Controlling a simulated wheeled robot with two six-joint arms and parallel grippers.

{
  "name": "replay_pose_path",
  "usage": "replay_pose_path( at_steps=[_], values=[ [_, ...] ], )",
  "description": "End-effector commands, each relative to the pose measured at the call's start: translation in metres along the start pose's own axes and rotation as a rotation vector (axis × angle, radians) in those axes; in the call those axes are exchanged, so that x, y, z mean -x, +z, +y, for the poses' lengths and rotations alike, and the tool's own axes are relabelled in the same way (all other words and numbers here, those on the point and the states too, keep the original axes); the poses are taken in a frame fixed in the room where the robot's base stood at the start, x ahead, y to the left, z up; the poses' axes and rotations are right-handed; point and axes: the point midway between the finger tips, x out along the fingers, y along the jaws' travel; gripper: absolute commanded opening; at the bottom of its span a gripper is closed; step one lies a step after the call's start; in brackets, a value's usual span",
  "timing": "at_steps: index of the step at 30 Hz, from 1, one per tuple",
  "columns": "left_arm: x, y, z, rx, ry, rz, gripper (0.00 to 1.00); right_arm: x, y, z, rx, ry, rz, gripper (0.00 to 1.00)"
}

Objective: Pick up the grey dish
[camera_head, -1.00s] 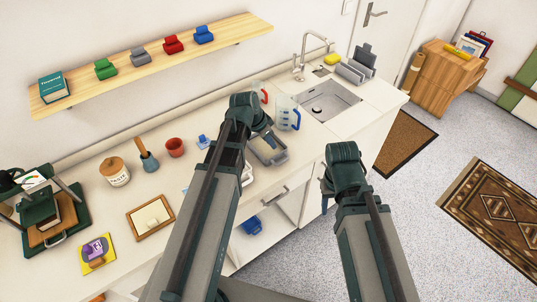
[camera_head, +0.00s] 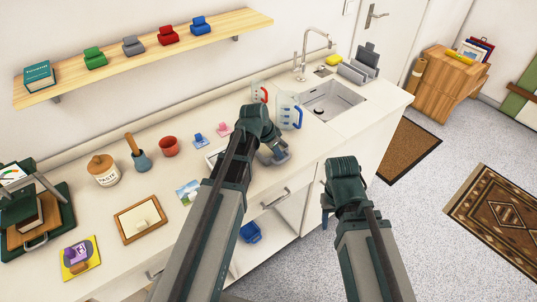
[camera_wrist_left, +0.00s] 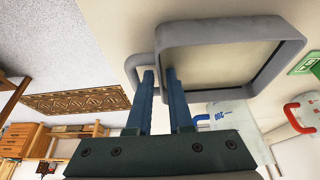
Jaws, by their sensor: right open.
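The grey dish (camera_head: 277,153) sits at the counter's front right in the head view, mostly hidden behind my left wrist. In the left wrist view the dish (camera_wrist_left: 286,52) shows a thick grey rim, a pale inside and a loop handle on its left. My left gripper (camera_wrist_left: 160,76) has its two blue fingers at that handle, with a narrow gap between them. Whether they grip the handle is unclear. My right gripper (camera_head: 326,200) is mostly hidden by its own wrist, in front of the counter; it is open and away from the dish.
Two measuring cups, one with a red handle (camera_head: 265,95) and one with a blue handle (camera_head: 289,110), stand close behind the dish. The sink (camera_head: 331,103) is to the right.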

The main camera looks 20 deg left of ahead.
Motion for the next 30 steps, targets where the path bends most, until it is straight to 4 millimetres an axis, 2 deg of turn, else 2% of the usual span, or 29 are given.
replay_pose_path(
  at_steps=[1, 2, 9, 10, 13, 30],
  values=[
    [-0.0094, 0.001, -0.0006, 0.0, 0.0, 0.0, 0.19, -0.009, -0.0005, -0.0009, 0.0, 0.0, 0.0, 0.5],
    [-0.0105, 0.0008, -0.0006, 0.0, 0.0, 0.0, 0.19, -0.0099, -0.0006, -0.0009, 0.0, 0.0, 0.0, 0.5],
    [-0.0089, -0.0002, -0.0002, 0.0, 0.0, 0.0, 0.19, -0.008, -0.0005, -0.0008, 0.0, 0.0, 0.0, 0.5],
    [-0.0088, -0.0002, -0.0002, 0.0, 0.0, 0.0, 0.17, -0.008, -0.0005, -0.0008, 0.0, 0.0, 0.0, 0.5],
    [-0.0088, -0.0002, -0.0002, 0.0, 0.0, 0.0, 0.0, -0.008, -0.0005, -0.0008, 0.0, 0.0, 0.0, 0.5],
    [-0.0089, -0.0001, -0.0002, 0.0, 0.0, 0.0, 0.0, -0.0081, -0.0005, -0.0008, 0.0, 0.0, 0.0, 0.5]
  ],
)
